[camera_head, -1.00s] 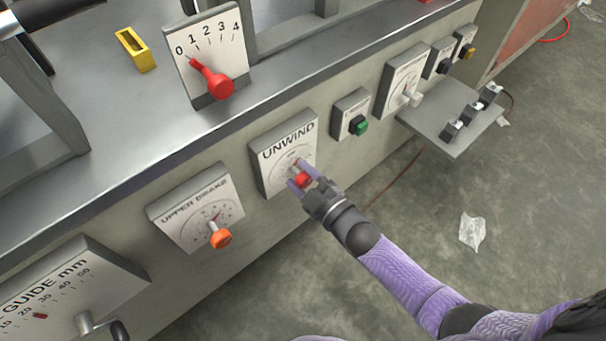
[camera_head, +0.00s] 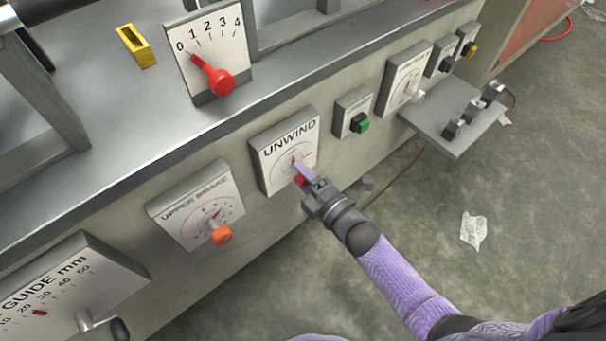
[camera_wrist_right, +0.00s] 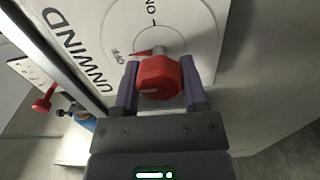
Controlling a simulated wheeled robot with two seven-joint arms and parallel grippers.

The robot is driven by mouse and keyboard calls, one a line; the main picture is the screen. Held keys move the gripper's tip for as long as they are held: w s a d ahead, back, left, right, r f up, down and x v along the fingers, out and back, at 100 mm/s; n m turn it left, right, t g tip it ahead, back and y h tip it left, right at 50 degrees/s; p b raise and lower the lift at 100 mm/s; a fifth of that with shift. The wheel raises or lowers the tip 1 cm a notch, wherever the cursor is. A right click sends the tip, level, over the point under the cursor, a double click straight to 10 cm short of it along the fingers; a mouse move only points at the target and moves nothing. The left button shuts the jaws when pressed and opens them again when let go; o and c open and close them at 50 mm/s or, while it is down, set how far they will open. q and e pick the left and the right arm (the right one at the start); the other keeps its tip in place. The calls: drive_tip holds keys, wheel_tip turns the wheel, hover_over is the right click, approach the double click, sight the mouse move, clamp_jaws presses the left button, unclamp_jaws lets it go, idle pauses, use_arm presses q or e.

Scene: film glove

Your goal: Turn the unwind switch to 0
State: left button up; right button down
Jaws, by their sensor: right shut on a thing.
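The unwind panel (camera_head: 272,143) is a white plate on the machine's front, with a round dial and a red knob (camera_head: 299,181). My right gripper (camera_head: 303,174) is at this knob and hides part of it in the head view. In the right wrist view the red faceted knob (camera_wrist_right: 158,77) sits between the two purple fingers of the right gripper (camera_wrist_right: 160,90), which is shut on it. A red pointer (camera_wrist_right: 141,53) beside the knob lies near the "OFF" mark, with "ON" and "I" further round the dial. My left gripper is not in view.
The upper brake panel (camera_head: 190,205) with an orange knob (camera_head: 221,236) is to the left. A green button (camera_head: 360,124) is to the right. A red lever (camera_head: 219,82) on a 0-4 scale stands above. A small shelf (camera_head: 440,135) juts out at right.

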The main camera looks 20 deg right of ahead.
drive_tip(key=shift+f+n, duration=0.1)
drive_tip(key=shift+n, duration=0.2)
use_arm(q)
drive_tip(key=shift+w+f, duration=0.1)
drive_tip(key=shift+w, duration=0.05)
use_arm(e)
drive_tip(key=shift+c, duration=0.7)
unclamp_jaws()
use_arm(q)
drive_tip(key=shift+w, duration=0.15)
